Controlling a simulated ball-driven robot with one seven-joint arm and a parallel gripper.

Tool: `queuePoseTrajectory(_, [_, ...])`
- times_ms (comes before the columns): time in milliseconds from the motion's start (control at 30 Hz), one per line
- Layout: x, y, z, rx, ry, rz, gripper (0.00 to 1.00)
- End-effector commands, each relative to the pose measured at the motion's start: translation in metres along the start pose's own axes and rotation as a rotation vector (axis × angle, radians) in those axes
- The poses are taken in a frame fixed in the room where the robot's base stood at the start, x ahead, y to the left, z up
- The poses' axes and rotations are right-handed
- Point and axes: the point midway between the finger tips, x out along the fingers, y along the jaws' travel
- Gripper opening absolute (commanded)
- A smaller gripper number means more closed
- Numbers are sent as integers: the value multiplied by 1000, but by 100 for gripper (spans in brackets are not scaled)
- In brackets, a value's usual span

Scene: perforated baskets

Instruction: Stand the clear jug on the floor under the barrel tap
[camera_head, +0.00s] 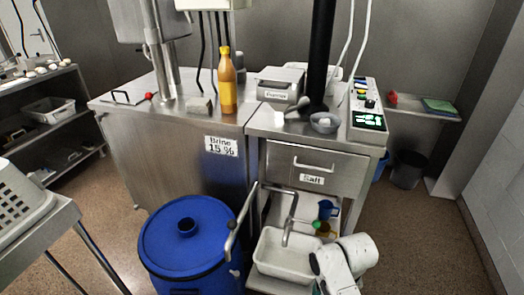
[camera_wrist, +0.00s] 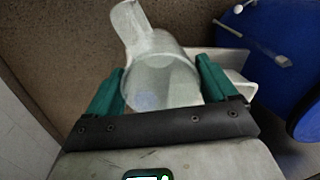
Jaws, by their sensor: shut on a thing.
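The clear jug (camera_wrist: 160,75) is between the teal fingers of my gripper (camera_wrist: 162,88) in the wrist view. The gripper is shut on the jug's body, and a narrower part of the jug sticks out at the upper left. In the head view the jug is hidden, and my white wrist shows at the lower right with a bit of teal at the bottom edge. The blue barrel (camera_head: 165,240) stands on the floor left of my arm. A small pale fitting (camera_head: 235,272) on its right side looks like the tap. The barrel (camera_wrist: 262,30) is right of the jug in the wrist view.
A white basin (camera_head: 275,268) sits on a low shelf between barrel and arm, below a metal spout (camera_head: 290,215). A steel cabinet (camera_head: 175,150) stands behind the barrel. A table with a perforated basket (camera_head: 18,205) is at left. Brown floor (camera_head: 425,245) is clear at right.

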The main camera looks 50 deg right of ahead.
Motion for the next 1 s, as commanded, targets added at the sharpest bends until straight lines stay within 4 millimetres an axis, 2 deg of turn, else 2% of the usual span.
queuePoseTrajectory(33, [-7,-31,-6,-86,-2,-2,39])
queuePoseTrajectory(167, [-16,-101,-8,-290,-12,-1,39])
queuePoseTrajectory(300, [-28,-175,3,-516,-25,0,39])
queuePoseTrajectory(400, [-36,-220,16,-665,-33,1,39])
queuePoseTrajectory(500, [-43,-255,31,-790,-39,1,39])
queuePoseTrajectory(600, [-48,-279,43,-880,-45,1,39])
queuePoseTrajectory(700, [-51,-293,52,-936,-49,0,39])
queuePoseTrajectory(1000, [-51,-300,57,-965,-52,0,39])
